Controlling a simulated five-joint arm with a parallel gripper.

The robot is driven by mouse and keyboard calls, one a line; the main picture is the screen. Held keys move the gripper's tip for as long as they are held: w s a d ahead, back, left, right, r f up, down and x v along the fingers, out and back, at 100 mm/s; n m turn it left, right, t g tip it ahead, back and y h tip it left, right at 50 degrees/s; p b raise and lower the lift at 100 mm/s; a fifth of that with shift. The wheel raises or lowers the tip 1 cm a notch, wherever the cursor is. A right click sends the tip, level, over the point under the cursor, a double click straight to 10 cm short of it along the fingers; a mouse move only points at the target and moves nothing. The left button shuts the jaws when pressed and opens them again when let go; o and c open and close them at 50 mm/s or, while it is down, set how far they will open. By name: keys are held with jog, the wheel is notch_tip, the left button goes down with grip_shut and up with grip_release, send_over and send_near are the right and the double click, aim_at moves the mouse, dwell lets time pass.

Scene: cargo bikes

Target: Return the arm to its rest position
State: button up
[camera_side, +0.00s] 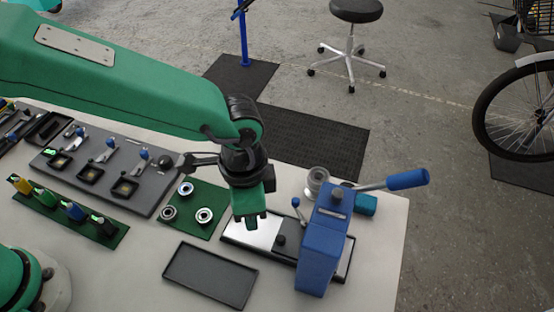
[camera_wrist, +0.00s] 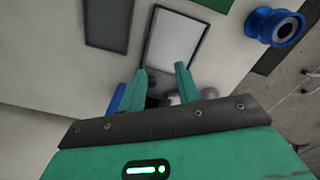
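My green arm reaches across the table from the upper left in the side view. My gripper (camera_side: 257,220) points down above the bright metal plate (camera_side: 250,238) at the left of the blue press (camera_side: 322,250). In the wrist view my gripper's two green fingers (camera_wrist: 161,70) stand apart with nothing held between them. The light plate in its dark frame (camera_wrist: 170,42) lies beyond the fingertips. Dark and grey parts behind the fingers are partly hidden.
The press handle (camera_side: 407,180) juts right. A dark empty tray (camera_side: 210,274) lies in front. A green mat with metal rings (camera_side: 204,215) lies left, beyond it a grey rack with several small fixtures (camera_side: 140,200) and coloured pieces on a green strip (camera_side: 75,211). A blue spool (camera_wrist: 274,26) shows in the wrist view.

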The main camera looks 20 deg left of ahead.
jog(key=shift+a+r, duration=0.1)
jog(key=shift+a, duration=0.05)
jog(key=w+a+r+n+t+h, duration=0.1)
jog(key=w+a+r+n, duration=0.15)
jog(key=a+r, duration=0.5)
jog(key=w+a+r+n+t, duration=0.1)
jog(key=a+r+n, duration=0.25)
jog(key=a, duration=0.65)
jog(key=s+a+r+n+t, duration=0.1)
jog(key=s+a+r+n, duration=0.1)
jog(key=s+a, duration=0.3)
jog(key=s+a+r+n+t+y, duration=0.1)
jog(key=s+a+n, duration=0.3)
jog(key=a, duration=0.8)
jog(key=shift+s+a+r+t, duration=0.3)
jog(key=shift+s+r+t, duration=0.2)
jog(key=shift+t, duration=0.3)
